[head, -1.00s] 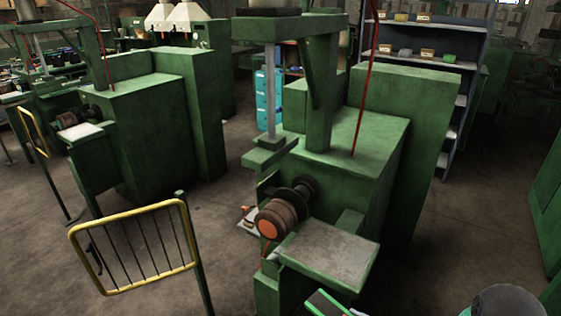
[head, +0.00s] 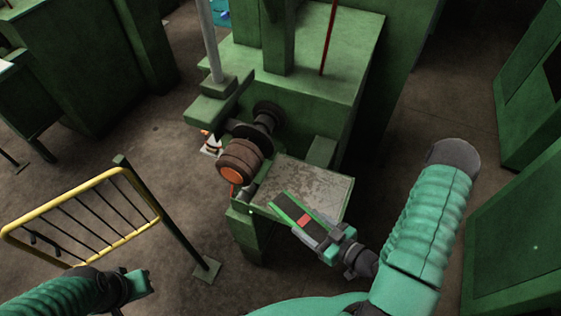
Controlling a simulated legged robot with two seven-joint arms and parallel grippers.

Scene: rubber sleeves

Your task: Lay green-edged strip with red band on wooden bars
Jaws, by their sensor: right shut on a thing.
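The strip (head: 304,218) is dark with bright green long edges and a red band across its middle. My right gripper (head: 331,242) is shut on its lower right end. The strip's far end overlaps the front of a worn grey plate in the picture; I cannot tell whether it touches. A brown ribbed drum (head: 241,158) with an orange end face sits on the machine's shaft, up and left of the strip. I cannot make out separate wooden bars. My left gripper (head: 138,284) is at the lower left, apart from the machine, its jaws unclear.
The grey plate (head: 318,182) is a bare shelf on the green machine (head: 300,110). A yellow-framed barrier (head: 62,202) stands on the left. Green cabinets (head: 520,215) stand on the right.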

